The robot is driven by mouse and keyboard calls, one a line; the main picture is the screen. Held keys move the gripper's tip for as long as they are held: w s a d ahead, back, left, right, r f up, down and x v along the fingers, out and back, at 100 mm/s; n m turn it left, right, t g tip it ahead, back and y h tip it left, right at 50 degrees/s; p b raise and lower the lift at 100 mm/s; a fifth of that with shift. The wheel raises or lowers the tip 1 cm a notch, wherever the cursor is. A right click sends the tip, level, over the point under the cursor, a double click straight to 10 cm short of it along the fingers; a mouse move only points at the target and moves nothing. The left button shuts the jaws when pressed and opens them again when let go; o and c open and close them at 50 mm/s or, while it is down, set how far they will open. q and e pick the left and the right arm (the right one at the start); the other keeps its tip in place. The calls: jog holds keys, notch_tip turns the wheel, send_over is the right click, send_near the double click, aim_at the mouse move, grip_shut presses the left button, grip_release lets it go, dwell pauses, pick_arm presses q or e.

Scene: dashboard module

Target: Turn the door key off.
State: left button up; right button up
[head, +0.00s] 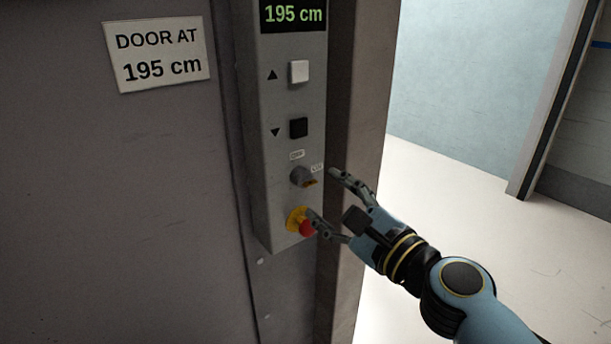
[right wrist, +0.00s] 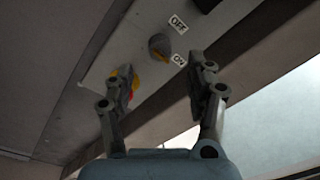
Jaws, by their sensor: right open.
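The door key switch (head: 302,177) is a round grey knob with a yellow mark, low on the grey control panel (head: 280,200). An OFF label (head: 297,155) sits above it and an ON label (head: 317,168) to its upper right. In the right wrist view the knob (right wrist: 158,46) shows whole, its yellow mark on the side near the ON label (right wrist: 178,60). My right gripper (head: 324,193) is open and empty, its fingers spread just in front of the panel, apart from the knob. In the right wrist view its fingertips (right wrist: 163,69) are either side of and below the knob. My left gripper is out of view.
A red emergency button (head: 307,228) on a yellow base is just below the knob, close to my lower finger. White (head: 299,72) and black (head: 299,128) buttons are above. A display (head: 293,14) and a wall sign (head: 158,54) read 195 cm. Open floor lies right.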

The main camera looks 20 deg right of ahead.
aim_at(310, 185)
jog(key=x, duration=0.7)
jog(key=shift+f, duration=0.1)
jog(key=shift+s, duration=0.1)
jog(key=shift+c, duration=0.3)
jog(key=c, duration=1.1)
